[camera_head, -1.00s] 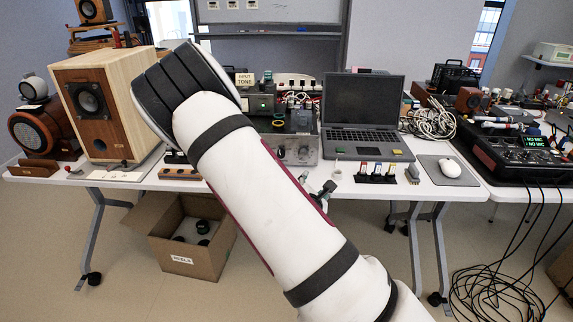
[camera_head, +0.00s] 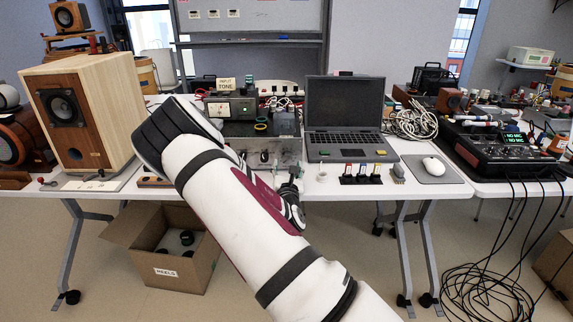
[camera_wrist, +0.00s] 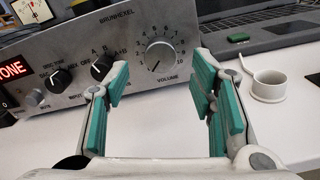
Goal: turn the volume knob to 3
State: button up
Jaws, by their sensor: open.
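In the head view the amplifier (camera_head: 288,150) is partly hidden behind my arm, and the knob cannot be made out.
Other black knobs (camera_wrist: 102,66) sit left of the volume knob, near the left finger. A white ring-shaped cup (camera_wrist: 269,86) stands on the table to the right. The laptop (camera_head: 345,115) is right of the amplifier, and the wooden speaker (camera_head: 110,110) is far left.

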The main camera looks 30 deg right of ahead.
aim_at(287, 160)
jog(key=shift+x, duration=2)
jog(key=shift+c, duration=0.3)
jog(key=c, duration=1.1)
